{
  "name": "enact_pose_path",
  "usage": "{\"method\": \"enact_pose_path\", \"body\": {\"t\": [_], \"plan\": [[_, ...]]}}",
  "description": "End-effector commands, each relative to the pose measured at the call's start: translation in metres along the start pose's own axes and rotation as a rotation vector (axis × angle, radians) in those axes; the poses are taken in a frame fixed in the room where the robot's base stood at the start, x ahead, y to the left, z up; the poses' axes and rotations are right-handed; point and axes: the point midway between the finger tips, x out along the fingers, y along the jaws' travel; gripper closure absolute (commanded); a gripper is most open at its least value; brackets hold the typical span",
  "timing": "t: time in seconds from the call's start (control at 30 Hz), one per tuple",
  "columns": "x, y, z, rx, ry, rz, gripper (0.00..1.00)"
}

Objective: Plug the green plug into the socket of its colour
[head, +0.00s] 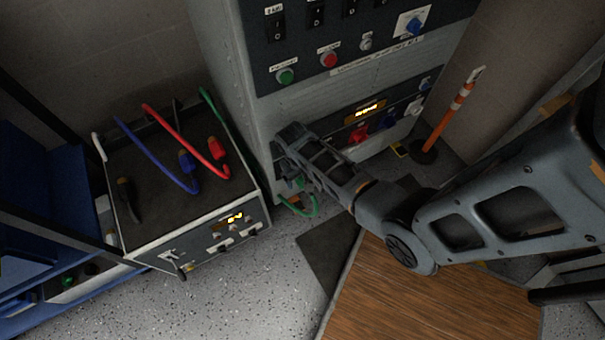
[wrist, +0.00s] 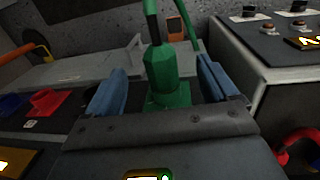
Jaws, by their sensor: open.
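The green plug (wrist: 162,72) stands between the two blue-padded fingers of my gripper (wrist: 164,88) in the wrist view. The fingers are open, with a gap on each side of the plug. The plug's lower end meets a green socket (wrist: 166,102) on the cabinet's lower panel; I cannot tell how deep it sits. In the head view my gripper (head: 282,153) is at the left end of that panel and hides the plug and socket. The green cable (head: 312,207) loops below my gripper.
The red socket (head: 357,135) and blue socket (head: 389,119) lie farther right on the panel. The test box (head: 140,225) at left carries a red plug (head: 217,147) and a blue plug (head: 186,160) on their cables. An orange-white post (head: 452,115) stands right of the cabinet.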

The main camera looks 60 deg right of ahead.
Motion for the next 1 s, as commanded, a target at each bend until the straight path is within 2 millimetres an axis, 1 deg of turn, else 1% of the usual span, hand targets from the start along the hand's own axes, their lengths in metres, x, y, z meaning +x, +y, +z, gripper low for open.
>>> {"method": "enact_pose_path", "body": {"t": [0.03,0.5,0.87,1.0], "plan": [[-0.006,0.0,0.0,0.0,0.0,0.0,0.13],[-0.031,0.0,0.0,-0.001,0.0,0.0,0.13],[-0.031,0.0,0.0,0.0,0.0,0.0,0.13],[-0.04,0.0,0.0,-0.001,0.002,0.0,0.13]]}}
